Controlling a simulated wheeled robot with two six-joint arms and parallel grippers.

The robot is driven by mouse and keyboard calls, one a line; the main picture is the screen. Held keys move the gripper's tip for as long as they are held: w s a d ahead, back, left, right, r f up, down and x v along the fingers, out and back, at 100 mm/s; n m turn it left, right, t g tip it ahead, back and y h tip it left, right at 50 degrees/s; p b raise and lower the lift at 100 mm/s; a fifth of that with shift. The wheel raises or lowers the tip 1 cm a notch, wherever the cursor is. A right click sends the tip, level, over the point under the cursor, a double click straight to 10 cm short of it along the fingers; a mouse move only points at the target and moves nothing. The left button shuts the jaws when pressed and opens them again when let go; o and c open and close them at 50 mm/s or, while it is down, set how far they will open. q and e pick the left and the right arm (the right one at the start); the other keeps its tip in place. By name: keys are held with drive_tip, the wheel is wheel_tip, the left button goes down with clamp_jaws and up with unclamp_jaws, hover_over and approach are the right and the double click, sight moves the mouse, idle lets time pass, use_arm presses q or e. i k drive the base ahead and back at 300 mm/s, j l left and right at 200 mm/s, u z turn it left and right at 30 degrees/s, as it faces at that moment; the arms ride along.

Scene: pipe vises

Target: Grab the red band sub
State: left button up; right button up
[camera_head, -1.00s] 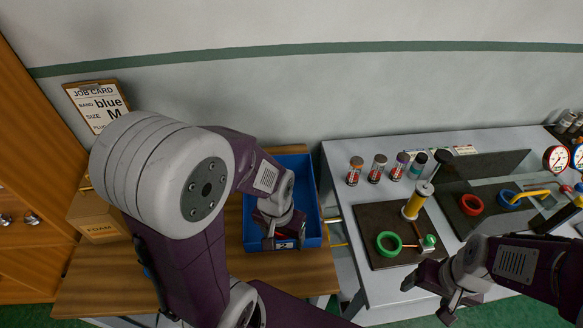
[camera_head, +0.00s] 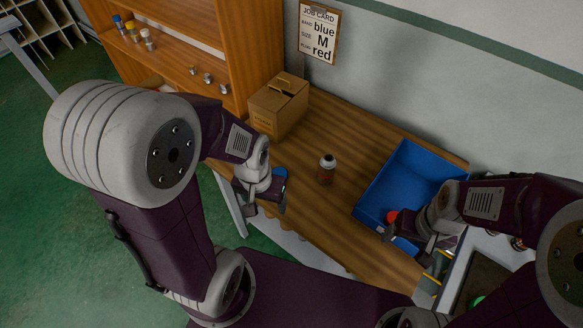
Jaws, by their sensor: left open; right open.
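A small dark cylinder with a pale, black-topped end and a reddish lower part (camera_head: 327,168) stands on the wooden bench; it may be the red band sub, but its band is hard to make out. My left gripper (camera_head: 266,207) is open at the bench's front edge, left of the cylinder and apart from it. A small blue patch shows beside this gripper; I cannot tell what it is. My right gripper (camera_head: 408,246) is open over the near edge of the blue tray (camera_head: 385,175). A red item (camera_head: 392,216) lies in the tray, close to that gripper.
A cardboard box (camera_head: 279,105) stands at the back left of the bench. Several small cylinders (camera_head: 132,30) stand on the wooden cabinet's shelf. Bare bench (camera_head: 345,130) lies between box and tray.

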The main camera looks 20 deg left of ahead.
sight(327, 163)
drive_tip(key=l+u, duration=0.15)
drive_tip(key=u, duration=0.15)
drive_tip(key=j+z, duration=0.5)
drive_tip(key=j, duration=0.25)
drive_tip(key=j+z, duration=0.5)
drive_tip(key=j, duration=0.2)
